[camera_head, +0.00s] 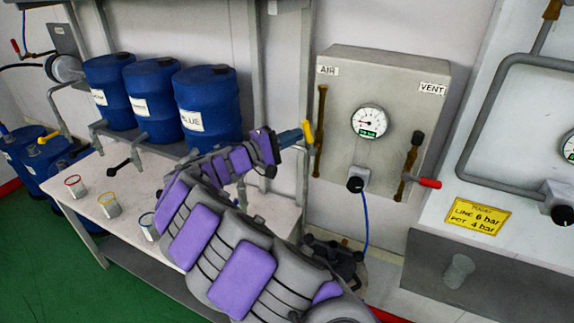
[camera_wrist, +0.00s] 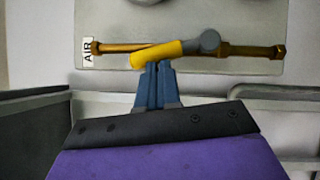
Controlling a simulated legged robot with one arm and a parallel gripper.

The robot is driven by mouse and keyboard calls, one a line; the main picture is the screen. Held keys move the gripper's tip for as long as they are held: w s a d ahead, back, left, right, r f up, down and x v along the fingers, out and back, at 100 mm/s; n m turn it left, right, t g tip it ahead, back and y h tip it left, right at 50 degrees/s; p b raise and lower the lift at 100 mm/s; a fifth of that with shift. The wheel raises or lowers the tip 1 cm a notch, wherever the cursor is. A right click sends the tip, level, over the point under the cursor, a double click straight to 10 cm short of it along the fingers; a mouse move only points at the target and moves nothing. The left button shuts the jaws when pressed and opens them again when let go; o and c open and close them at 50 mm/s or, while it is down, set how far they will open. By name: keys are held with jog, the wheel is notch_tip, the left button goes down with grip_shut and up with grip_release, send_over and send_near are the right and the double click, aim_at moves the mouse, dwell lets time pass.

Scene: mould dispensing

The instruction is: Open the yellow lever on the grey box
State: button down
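The yellow lever (camera_head: 308,132) is on the brown AIR pipe (camera_head: 320,135) at the left side of the grey box (camera_head: 345,85). In the wrist view the yellow lever (camera_wrist: 158,53) runs from a grey hub at a slight slant to the pipe. My gripper (camera_head: 303,136) reaches it from the left. In the wrist view, the blue fingers of my gripper (camera_wrist: 158,66) are close together and look shut. Their tips are at the lever's lower edge, seemingly touching it. No part of the lever shows clearly between them.
The box also has a gauge (camera_head: 369,122), a black knob (camera_head: 356,184) and a red VENT lever (camera_head: 429,183). Blue drums (camera_head: 207,98) stand at left behind a white table (camera_head: 100,168) with several cups. A grey bench (camera_head: 480,265) stands at right.

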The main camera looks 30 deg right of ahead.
jog(key=shift+s+d+r+m+y+b, duration=0.25)
jog(key=shift+m+y, duration=0.1)
jog(key=shift+m, duration=0.25)
jog(key=shift+s+d+r+m+y+b, duration=0.15)
jog(key=shift+s+d+m+y+b, duration=0.15)
jog(key=shift+m, duration=0.3)
jog(key=shift+a, duration=0.1)
jog(key=w+a+p, duration=0.2)
jog(key=a, duration=1.1)
jog(key=shift+f, duration=0.2)
jog(key=shift+a, duration=0.15)
